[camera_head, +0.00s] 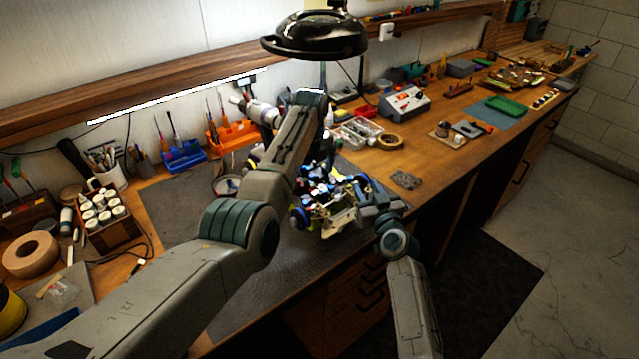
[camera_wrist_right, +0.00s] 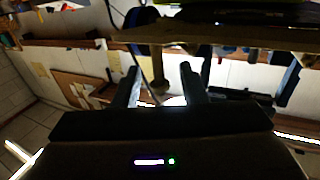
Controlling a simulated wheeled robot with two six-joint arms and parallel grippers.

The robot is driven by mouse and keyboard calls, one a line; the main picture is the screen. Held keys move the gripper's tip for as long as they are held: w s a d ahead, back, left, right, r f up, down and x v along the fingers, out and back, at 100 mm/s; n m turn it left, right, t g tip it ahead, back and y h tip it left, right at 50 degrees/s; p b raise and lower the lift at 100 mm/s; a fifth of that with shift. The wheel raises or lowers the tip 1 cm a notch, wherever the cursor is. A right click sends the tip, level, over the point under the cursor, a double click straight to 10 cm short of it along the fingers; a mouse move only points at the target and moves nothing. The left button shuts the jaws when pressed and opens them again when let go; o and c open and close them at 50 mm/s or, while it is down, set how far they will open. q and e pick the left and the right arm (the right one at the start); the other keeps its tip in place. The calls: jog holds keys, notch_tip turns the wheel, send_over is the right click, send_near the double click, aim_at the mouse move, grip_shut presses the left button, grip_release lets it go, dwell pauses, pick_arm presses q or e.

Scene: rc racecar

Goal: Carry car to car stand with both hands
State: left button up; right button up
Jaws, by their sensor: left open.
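The RC car (camera_head: 338,217), an open chassis with blue wheels and tan parts, is on the dark mat near the bench's front edge. My left arm reaches across it, and my left gripper (camera_head: 316,170) is open above or at its far side, mostly hidden by my forearm. My right gripper (camera_head: 372,203) is at the car's right side. In the right wrist view, its fingers (camera_wrist_right: 162,75) are apart below a horizontal bar, probably part of the car; I cannot tell whether they grip anything. I cannot make out a car stand.
A black lamp (camera_head: 315,36) hangs over the bench. Blue (camera_head: 183,156) and orange (camera_head: 231,134) tool holders stand at the back. A box of white jars (camera_head: 103,208) is at the left. A grey power unit (camera_head: 404,102) stands behind right. The mat (camera_head: 180,205) has free room at left.

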jog(key=shift+s, duration=0.25)
pick_arm(q)
notch_tip(320, 180, up, 7)
pick_arm(e)
jog(key=v, duration=1.1)
jog(key=shift+s, duration=0.3)
pick_arm(q)
jog(key=shift+s+f, duration=0.1)
pick_arm(e)
jog(key=shift+d+f, duration=0.1)
